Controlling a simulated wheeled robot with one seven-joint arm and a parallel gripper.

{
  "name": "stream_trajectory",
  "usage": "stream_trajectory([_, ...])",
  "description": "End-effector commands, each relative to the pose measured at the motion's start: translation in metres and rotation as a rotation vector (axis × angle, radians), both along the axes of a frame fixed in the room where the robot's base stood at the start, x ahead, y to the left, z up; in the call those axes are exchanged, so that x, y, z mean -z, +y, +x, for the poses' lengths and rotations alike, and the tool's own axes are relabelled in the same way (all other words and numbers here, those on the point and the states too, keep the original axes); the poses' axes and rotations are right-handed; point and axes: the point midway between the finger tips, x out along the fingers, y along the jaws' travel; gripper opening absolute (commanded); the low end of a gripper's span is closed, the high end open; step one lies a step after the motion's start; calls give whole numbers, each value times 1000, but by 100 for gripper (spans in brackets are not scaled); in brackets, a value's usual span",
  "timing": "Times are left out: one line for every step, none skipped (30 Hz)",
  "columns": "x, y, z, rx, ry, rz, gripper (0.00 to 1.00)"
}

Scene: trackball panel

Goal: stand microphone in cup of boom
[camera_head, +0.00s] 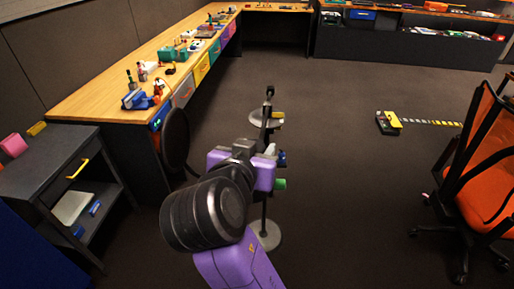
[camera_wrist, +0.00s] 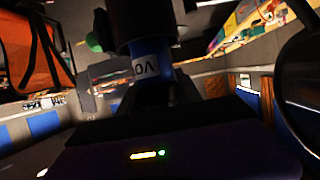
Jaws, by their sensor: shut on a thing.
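My gripper (camera_head: 274,156) is in the middle of the head view, at the end of my purple and black arm, which hides much of it. In the wrist view a dark cylinder with a blue band and a white label (camera_wrist: 146,68), apparently the microphone, stands right in front of my gripper, which is shut on it. Its ends are hidden or dark. A black stand, apparently the boom, shows behind my arm, with a round grey base (camera_head: 268,236) and a green knob (camera_head: 280,184). I cannot make out its cup, or whether the microphone touches it.
A black round disc (camera_head: 175,140) is left of my arm, by the long wooden bench (camera_head: 95,85) with drawers and small items. A dark cart (camera_head: 40,165) stands at the left. An orange chair (camera_head: 482,150) is at the right. The floor between is mostly clear.

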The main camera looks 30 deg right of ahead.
Motion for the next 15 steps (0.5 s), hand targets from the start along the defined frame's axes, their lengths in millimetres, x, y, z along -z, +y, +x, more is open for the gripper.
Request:
stream_trajectory([0,0,0,0,-1,0,0])
stream_trajectory([1,0,0,0,-1,0,0])
stream_trajectory([3,0,0,0,-1,-1,0])
stream_trajectory([3,0,0,0,-1,-1,0])
stream_trajectory([3,0,0,0,0,0,45])
stream_trajectory([3,0,0,0,0,0,53])
stream_trajectory([3,0,0,0,0,0,59])
stream_trajectory([3,0,0,0,0,0,63])
stream_trajectory([3,0,0,1,0,0,63])
stream_trajectory([3,0,0,1,0,0,63])
stream_trajectory([2,0,0,1,0,0,63])
stream_trajectory([2,0,0,1,0,0,63])
stream_trajectory([2,0,0,1,0,0,63])
stream_trajectory([2,0,0,1,0,0,63])
stream_trajectory([2,0,0,0,0,0,63])
